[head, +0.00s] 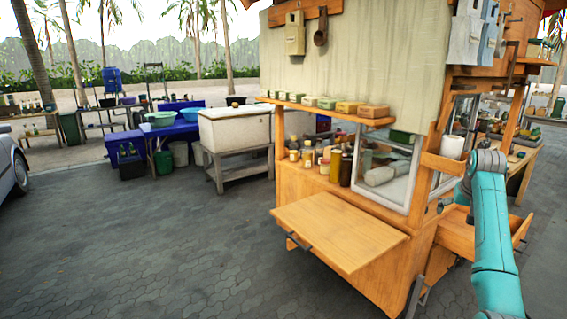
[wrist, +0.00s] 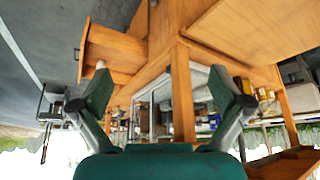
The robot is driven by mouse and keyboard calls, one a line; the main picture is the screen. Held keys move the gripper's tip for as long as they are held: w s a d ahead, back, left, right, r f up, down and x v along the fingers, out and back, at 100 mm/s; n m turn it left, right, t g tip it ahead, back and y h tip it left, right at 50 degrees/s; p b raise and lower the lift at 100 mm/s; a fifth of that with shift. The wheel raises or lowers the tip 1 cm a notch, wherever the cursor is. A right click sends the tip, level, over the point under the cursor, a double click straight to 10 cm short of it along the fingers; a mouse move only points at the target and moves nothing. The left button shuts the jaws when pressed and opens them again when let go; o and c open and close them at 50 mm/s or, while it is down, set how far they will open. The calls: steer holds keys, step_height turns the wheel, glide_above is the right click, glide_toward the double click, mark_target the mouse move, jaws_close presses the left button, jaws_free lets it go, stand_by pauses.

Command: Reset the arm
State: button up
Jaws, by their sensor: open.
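My gripper (wrist: 162,84) shows in the wrist view with its two dark green fingers spread wide and nothing between them. Behind the fingers, the wooden food cart appears upside down, some distance away. In the head view my teal arm rises at the right edge, beside the wooden cart (head: 345,270); the gripper itself cannot be made out there. A pale rounded object (head: 380,175) lies behind the glass of the cart's case. I cannot tell whether it is a clay mortar.
A pulled-out wooden drawer (head: 458,236) is close to my arm; it also shows in the wrist view (wrist: 117,47). A fold-out shelf (head: 340,230) juts from the cart's front. A white roll-like object (head: 452,146) sits on a side ledge. Open paving (head: 150,250) lies left.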

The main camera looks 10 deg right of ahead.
steer(key=s+a+f+t, duration=0.1)
steer(key=a+f, duration=0.4)
steer(key=f, duration=0.4)
steer(key=a+f+n, duration=0.1)
steer(key=a+f, duration=0.3)
steer(key=f, duration=0.4)
steer(key=s+a+f+t, duration=0.1)
steer(key=a+f, duration=0.4)
steer(key=f, duration=0.4)
steer(key=s+a+f+n+t, duration=0.2)
steer(key=s+a+f+t, duration=0.1)
steer(key=s+a+f, duration=1.25)
steer(key=s+a+r+n+t+y, duration=0.1)
steer(key=s+a, duration=0.6)
steer(key=s, duration=0.4)
steer(key=s+a+n+t, duration=0.1)
steer(key=s+a, duration=0.5)
steer(key=s, duration=0.4)
steer(key=s+a+r+t+y, duration=0.1)
steer(key=s+a+r, duration=0.2)
steer(key=s+r, duration=0.7)
steer(key=s+a+r+n+t+y, duration=0.1)
steer(key=s+a+r+t, duration=0.1)
steer(key=s+r, duration=0.8)
steer(key=shift+s+a+n, duration=0.3)
steer(key=shift+s+a, duration=0.1)
